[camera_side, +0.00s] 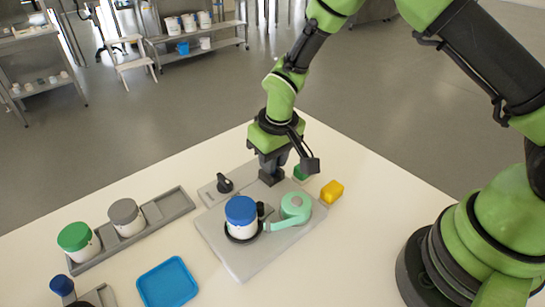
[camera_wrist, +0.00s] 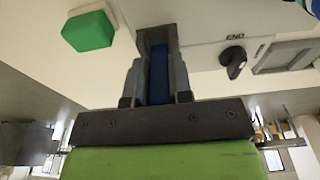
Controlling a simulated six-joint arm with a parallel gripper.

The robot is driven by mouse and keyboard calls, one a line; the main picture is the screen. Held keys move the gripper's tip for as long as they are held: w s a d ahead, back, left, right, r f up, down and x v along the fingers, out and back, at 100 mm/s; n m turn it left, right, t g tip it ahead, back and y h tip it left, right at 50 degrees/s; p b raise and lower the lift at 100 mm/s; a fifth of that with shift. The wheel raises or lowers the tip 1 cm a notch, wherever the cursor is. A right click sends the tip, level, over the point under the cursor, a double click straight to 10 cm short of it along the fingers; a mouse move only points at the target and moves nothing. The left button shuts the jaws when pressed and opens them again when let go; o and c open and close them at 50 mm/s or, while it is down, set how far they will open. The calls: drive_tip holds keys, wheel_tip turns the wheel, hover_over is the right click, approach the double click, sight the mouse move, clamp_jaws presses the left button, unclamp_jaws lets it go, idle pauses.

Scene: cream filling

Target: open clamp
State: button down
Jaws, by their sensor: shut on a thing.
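My gripper (camera_wrist: 159,75) points down at the back edge of the grey base plate (camera_side: 237,262). Its fingers are shut on a blue piece (camera_wrist: 159,72) at a dark grey block (camera_wrist: 157,36). I cannot tell whether this blue piece is the clamp's handle. In the side view my gripper (camera_side: 271,179) hides it. A white jar with a blue lid (camera_side: 241,212) stands upright on the plate, with a black ring around its base. A mint-green round part with an arm (camera_side: 294,208) sits to its right, and the arm reaches towards the jar.
A green block (camera_wrist: 88,30) and a yellow block (camera_side: 332,191) lie close by. A grey tray (camera_side: 168,206) holds green-lidded and grey-lidded jars. A blue tray (camera_side: 167,283) lies in front.

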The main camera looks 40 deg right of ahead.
drive_tip(key=c, duration=1)
unclamp_jaws()
drive_tip(key=r, duration=0.3)
drive_tip(key=s+r, duration=0.1)
drive_tip(key=r, duration=0.5)
drive_tip(key=shift+s+r, duration=0.25)
drive_tip(key=shift+r, duration=0.15)
